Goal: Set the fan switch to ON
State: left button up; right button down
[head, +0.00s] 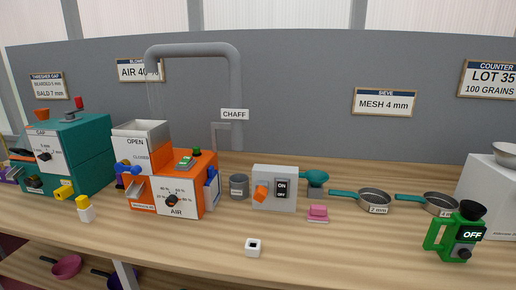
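A light grey box (262,190) stands near the middle of the table, with an orange block-like part (260,194) on its front left. A dark switch (282,188) on its front right reads ON at the top and OFF below; which way it is set is too small to tell. No label names it as the fan's. An orange machine (172,192) with a dial marked AIR stands to its left. It carries a small green part (185,162) on top. Neither of my grippers is in view.
A grey cup (239,185) stands left of the box and a pink block (318,213) right of it. Two teal-handled sieves lie further right. A green device (459,236) showing OFF is at front right. A small white block (253,247) lies in front; wood around it is clear.

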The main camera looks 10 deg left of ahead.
aim_at(185, 160)
jog(key=z, duration=1.65)
jog(key=k, duration=1.1)
jog(key=u, duration=1.05)
jog(key=i, duration=0.5)
